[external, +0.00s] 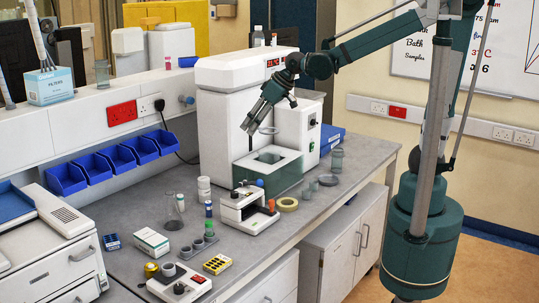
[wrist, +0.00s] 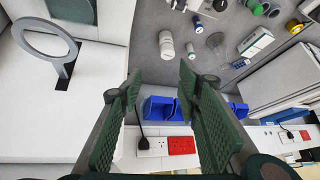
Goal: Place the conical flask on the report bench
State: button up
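The conical flask (external: 174,214) is clear glass and stands upright on the grey bench (external: 120,240), left of the white bottles. In the wrist view a faint clear shape that looks like the flask (wrist: 215,42) lies near the top, beyond the fingers. My gripper (external: 249,128) is in front of the tall white machine, well above the bench and up and right of the flask. In the wrist view its green padded fingers (wrist: 160,76) are apart with nothing between them. I cannot tell whether a separate bench is meant by the report bench.
Blue bins (external: 118,157) line the back.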

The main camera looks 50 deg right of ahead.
jog(key=s+d+f+m+t+h, duration=0.1)
jog(key=s+d+m+h, duration=0.1)
jog(key=s+d, duration=1.8)
jog(key=s+m, duration=0.1)
jog(key=s, duration=0.2)
jog(key=shift+d+f+h, duration=0.25)
jog(key=shift+h, duration=0.15)
